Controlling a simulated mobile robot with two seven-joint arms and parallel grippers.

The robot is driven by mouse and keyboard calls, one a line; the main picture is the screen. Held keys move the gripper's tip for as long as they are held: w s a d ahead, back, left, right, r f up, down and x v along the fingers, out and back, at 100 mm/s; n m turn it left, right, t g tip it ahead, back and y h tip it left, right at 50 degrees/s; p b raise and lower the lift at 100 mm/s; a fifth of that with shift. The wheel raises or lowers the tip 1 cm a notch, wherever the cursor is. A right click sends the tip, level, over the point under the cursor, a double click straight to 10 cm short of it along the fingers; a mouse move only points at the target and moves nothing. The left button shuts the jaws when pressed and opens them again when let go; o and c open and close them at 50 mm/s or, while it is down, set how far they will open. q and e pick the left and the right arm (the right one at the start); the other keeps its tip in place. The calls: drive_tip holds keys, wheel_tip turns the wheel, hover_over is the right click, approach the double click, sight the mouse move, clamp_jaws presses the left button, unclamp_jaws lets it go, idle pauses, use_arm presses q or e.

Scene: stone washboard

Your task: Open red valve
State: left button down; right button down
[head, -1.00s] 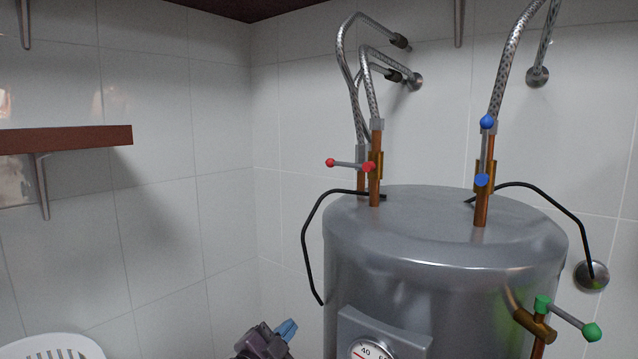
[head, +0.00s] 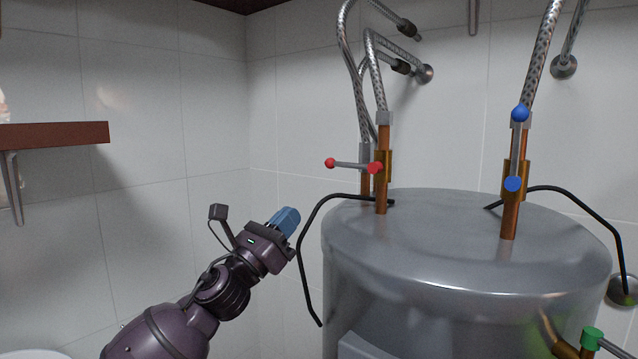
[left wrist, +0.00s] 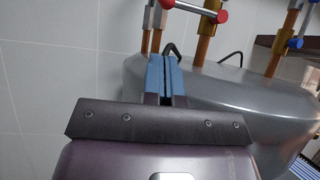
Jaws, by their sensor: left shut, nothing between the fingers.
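The red valve (head: 376,168) sits on a copper pipe at the left of the boiler top. Its grey lever points left, nearly level, and ends in a red ball (head: 330,163). My left gripper (head: 287,220) is below and to the left of the red ball, apart from it, with its blue fingers shut and empty. In the left wrist view the shut fingers (left wrist: 165,78) point up, and the red ball (left wrist: 167,4) shows just above their tips at the top edge. The red valve hub (left wrist: 222,16) is right of it there. My right gripper is not in view.
The grey boiler (head: 460,245) fills the lower right. A black cable (head: 308,245) hangs between my left gripper and the boiler. A blue valve (head: 514,183) and a green valve (head: 592,338) are farther right. A brown shelf (head: 55,135) is at the left wall.

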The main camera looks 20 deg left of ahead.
sight(349, 165)
use_arm(q)
drive_tip(key=m, duration=0.3)
drive_tip(key=shift+s+d+h, duration=0.15)
drive_tip(key=shift+h, duration=0.25)
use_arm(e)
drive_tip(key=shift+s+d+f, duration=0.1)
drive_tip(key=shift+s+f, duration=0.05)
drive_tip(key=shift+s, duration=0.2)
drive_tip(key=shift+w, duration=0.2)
